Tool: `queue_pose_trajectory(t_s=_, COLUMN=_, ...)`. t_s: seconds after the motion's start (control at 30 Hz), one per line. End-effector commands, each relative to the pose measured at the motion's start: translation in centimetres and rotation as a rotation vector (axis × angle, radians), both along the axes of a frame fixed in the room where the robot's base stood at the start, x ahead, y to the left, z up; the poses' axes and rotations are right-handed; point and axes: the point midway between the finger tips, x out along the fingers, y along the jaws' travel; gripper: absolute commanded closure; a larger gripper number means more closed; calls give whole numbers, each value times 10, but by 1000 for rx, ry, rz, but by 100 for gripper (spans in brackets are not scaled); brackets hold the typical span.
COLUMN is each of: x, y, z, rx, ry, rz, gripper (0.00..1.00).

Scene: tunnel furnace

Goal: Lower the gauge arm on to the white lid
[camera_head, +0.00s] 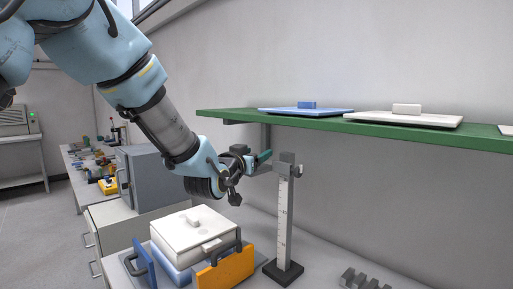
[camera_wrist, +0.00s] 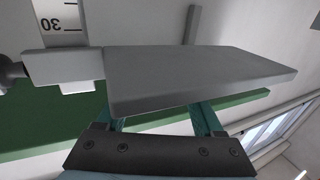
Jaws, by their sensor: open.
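The height gauge has a white scale column (camera_head: 284,208) on a dark base (camera_head: 283,271). Its grey gauge arm (camera_wrist: 200,75) is a flat bar reaching out from the column, high up, near the upside-down "30" in the wrist view. My gripper (camera_head: 264,157) is open beside the top of the column. In the wrist view its teal fingers pass behind the gauge arm, which hides part of them. I cannot tell whether they touch it. A white lid (camera_head: 178,238) with a small knob lies on the box below, lower than the gauge arm.
The box has a blue side plate (camera_head: 144,264) and an orange one (camera_head: 226,270) with dark handles. A green shelf (camera_head: 225,113) behind carries a blue lid (camera_head: 290,111) and another white lid (camera_head: 380,119). A grey cabinet (camera_head: 145,180) stands left. A notched grey block (camera_head: 360,281) lies right.

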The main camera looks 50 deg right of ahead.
Motion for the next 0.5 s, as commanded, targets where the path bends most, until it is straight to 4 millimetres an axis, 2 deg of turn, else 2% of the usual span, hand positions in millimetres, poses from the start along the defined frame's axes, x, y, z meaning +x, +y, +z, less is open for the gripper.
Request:
queue_pose_trajectory(t_s=0.37, x=2, y=-6, z=-1, rx=0, ry=0, rz=0, gripper=31)
queue_pose_trajectory(t_s=0.5, x=2, y=-6, z=0, rx=0, ry=0, rz=0, gripper=45)
